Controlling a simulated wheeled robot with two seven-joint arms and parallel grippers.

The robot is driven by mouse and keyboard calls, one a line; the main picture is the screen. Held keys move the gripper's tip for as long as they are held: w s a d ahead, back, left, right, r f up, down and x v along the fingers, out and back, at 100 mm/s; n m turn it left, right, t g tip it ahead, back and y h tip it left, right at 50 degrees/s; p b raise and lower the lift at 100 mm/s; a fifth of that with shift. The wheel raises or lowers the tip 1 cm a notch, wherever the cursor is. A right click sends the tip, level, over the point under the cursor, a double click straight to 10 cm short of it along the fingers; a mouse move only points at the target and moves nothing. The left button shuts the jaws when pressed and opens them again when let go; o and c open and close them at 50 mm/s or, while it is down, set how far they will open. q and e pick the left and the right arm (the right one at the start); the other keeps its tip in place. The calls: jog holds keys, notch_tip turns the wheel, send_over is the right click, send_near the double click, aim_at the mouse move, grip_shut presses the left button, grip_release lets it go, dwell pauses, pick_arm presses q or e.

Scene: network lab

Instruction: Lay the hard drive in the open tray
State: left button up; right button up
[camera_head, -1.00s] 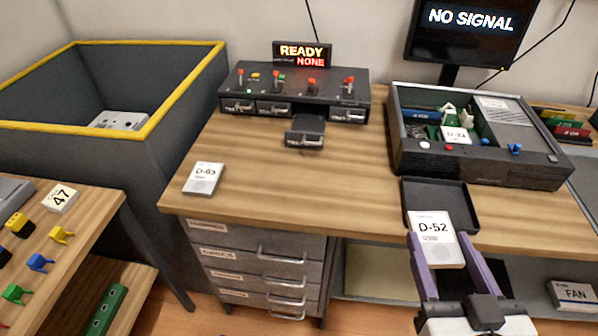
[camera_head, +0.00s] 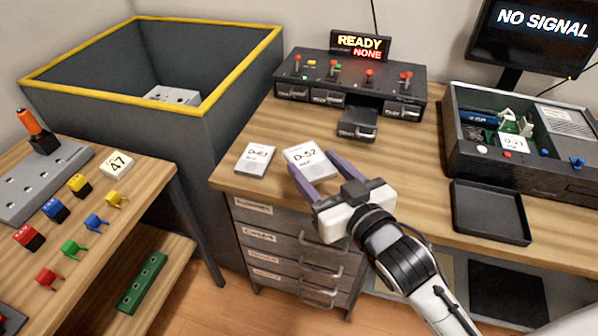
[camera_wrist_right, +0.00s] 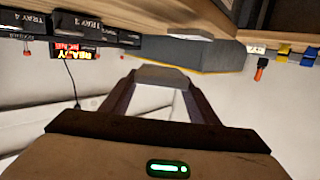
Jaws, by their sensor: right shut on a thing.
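My right gripper (camera_head: 314,172) is shut on the white-labelled hard drive D-52 (camera_head: 306,158), with purple fingers on either side of it. The drive is over the wooden bench, right beside a second drive (camera_head: 255,159) lying flat. Whether D-52 touches the bench cannot be told. In the right wrist view a grey edge (camera_wrist_right: 162,76) shows between the fingertips. The open tray (camera_head: 357,124) sticks out of the front of the black dock (camera_head: 350,82), behind and right of the held drive, and looks empty. My left gripper is not in view.
A flat black tray (camera_head: 490,213) lies empty at the bench's front edge, before the open computer case (camera_head: 520,150). The yellow-rimmed bin (camera_head: 210,105) stands left. The dock's screen (camera_head: 360,45) reads READY, NONE.

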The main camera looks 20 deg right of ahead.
aim_at(310, 149)
jog(key=w, duration=0.2)
jog(key=w+r, duration=0.1)
jog(key=w, duration=0.2)
jog(key=shift+w+d+r, duration=0.25)
jog(key=shift+w+r, duration=0.05)
jog(key=shift+w, duration=0.05)
jog(key=shift+w+f, duration=0.2)
jog(key=shift+f, duration=0.1)
notch_tip(310, 149, down, 5)
jog(key=shift+r+b, duration=0.2)
jog(key=shift+b, duration=0.4)
jog(key=shift+f, duration=0.6)
notch_tip(310, 149, down, 4)
jog(key=shift+r+b, duration=0.2)
jog(key=shift+b, duration=0.3)
jog(key=shift+r, duration=0.1)
jog(key=o, duration=0.7)
jog(key=shift+f, duration=0.25)
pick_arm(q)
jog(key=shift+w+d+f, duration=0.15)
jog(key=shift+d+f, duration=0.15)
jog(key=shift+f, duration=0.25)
pick_arm(e)
jog(key=o, duration=0.5)
jog(key=shift+c, duration=0.2)
